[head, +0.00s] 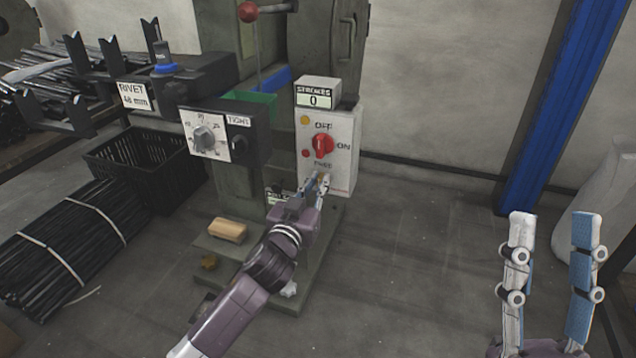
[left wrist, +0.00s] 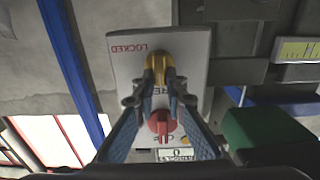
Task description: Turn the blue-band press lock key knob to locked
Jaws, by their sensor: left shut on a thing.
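The yellow lock key knob (left wrist: 160,68) is on the lower part of the white control panel (head: 341,160), between the FREE label and the LOCKED label (left wrist: 127,48). My left gripper (head: 318,184) is shut on the knob; in the left wrist view its two fingertips (left wrist: 159,78) press its sides. In the head view the fingers hide most of the knob (head: 325,177). The FREE label is partly covered in the wrist view. I cannot tell the knob's exact pointing direction. My right gripper (head: 545,250) is open and empty, away from the press.
Above the key is a red OFF/ON switch (head: 323,146), with a STROKES counter reading 0 (head: 317,93) on top. A dark dial box (head: 222,137) stands left of the panel. A wooden block (head: 227,230) lies on the press base.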

